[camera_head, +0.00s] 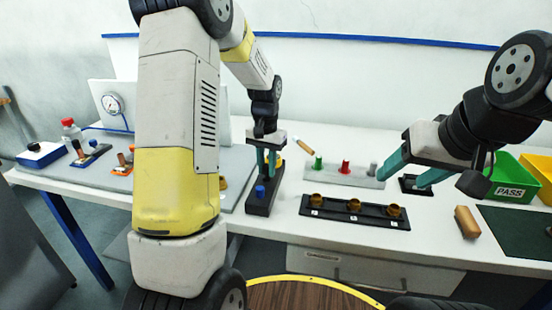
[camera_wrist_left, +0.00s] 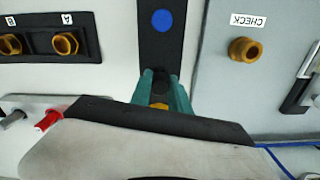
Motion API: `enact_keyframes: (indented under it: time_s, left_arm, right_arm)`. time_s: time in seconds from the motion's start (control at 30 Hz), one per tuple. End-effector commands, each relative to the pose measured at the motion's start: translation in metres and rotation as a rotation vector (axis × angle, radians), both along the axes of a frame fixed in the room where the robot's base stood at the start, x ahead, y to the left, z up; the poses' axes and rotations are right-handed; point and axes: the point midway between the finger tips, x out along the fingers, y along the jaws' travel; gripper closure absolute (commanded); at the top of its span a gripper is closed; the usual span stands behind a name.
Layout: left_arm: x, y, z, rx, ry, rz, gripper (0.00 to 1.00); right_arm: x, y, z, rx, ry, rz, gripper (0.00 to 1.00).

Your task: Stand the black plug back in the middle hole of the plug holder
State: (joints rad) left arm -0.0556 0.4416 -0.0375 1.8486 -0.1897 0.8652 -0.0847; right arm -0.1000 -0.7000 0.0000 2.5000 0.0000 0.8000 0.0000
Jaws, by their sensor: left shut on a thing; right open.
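The plug holder (camera_head: 262,203) is a long black block standing on the table left of centre; its dark strip also shows in the left wrist view (camera_wrist_left: 160,52). A blue plug (camera_head: 261,191) stands at its near end and shows as a blue disc in the wrist view (camera_wrist_left: 162,20). My left gripper (camera_head: 267,172) points down over the holder's middle, shut on the black plug (camera_wrist_left: 160,82). Its fingers hide the hole, so I cannot tell whether the plug is seated. Something yellow (camera_wrist_left: 159,105) shows just behind the plug. My right gripper (camera_head: 400,183) is open and empty.
A black tray with several brass sockets (camera_head: 355,218) lies right of the holder. Behind it is a grey rack (camera_head: 340,176) with green, red and grey plugs. A wooden block (camera_head: 467,222) and a green PASS bin (camera_head: 512,178) are at right. A grey board (camera_head: 235,165) lies left.

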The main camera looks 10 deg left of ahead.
Motion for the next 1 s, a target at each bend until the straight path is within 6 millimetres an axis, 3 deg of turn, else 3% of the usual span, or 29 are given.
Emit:
enact_keyframes:
  time_s: [0.8, 0.83, 0.93, 1.0]
  left_arm:
    - [0.000, 0.000, -0.021, 0.000, 0.000, 0.000, 1.00]
    - [0.000, 0.000, -0.020, 0.000, -0.001, 0.000, 0.72]
    - [0.000, 0.000, -0.020, 0.000, -0.001, 0.000, 0.52]
    - [0.000, 0.000, -0.020, 0.000, -0.001, 0.000, 0.52]
  right_arm:
    - [0.000, 0.000, 0.000, 0.000, 0.000, 0.000, 0.41]
    - [0.000, 0.000, 0.000, 0.000, 0.000, 0.000, 0.41]
    - [0.000, 0.000, 0.000, 0.000, 0.000, 0.000, 0.41]
    - [0.000, 0.000, 0.000, 0.000, 0.000, 0.000, 0.41]
